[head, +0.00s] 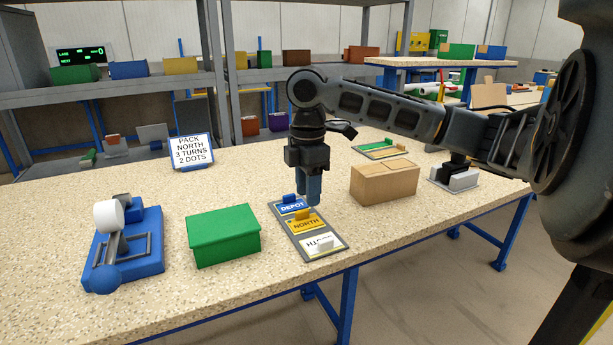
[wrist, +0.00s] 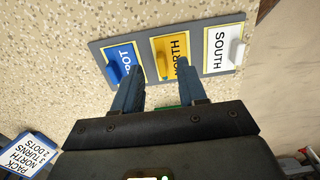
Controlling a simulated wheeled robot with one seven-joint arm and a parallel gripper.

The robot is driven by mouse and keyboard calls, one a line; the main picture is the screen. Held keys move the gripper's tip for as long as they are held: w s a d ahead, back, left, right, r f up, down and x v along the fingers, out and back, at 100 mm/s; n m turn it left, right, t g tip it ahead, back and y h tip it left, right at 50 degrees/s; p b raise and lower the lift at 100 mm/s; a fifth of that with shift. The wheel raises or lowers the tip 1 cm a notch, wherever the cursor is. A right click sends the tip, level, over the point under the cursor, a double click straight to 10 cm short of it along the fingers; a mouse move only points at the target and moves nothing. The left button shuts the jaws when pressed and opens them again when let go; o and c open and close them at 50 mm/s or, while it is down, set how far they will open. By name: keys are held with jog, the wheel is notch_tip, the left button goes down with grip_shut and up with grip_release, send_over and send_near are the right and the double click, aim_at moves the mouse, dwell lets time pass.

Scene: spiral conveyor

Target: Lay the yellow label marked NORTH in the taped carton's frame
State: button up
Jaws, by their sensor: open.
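The yellow NORTH label (head: 304,225) lies in the middle of a grey board (head: 330,252), between the blue DEPOT label (head: 291,207) and the white SOUTH label (head: 314,241). Each label has a small upright tab. My gripper (head: 308,200) points down over the board. In the wrist view, the open fingers of my gripper (wrist: 160,67) appear to either side of the NORTH label (wrist: 171,47) and its orange tab (wrist: 182,64), with nothing held. The brown carton (head: 380,188) stands right of the board; I cannot make out a frame on it.
A green box (head: 224,237) and a blue tape dispenser (head: 128,252) stand to the left. A sign (head: 191,150) reads PACK NORTH, 3 TURNS, 2 DOTS. A green-and-yellow flat piece (head: 382,149) lies behind the carton. A black-and-grey device (head: 455,178) stands right.

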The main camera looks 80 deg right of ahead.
aim_at(308, 209)
jog(key=shift+f, duration=2.1)
grip_shut()
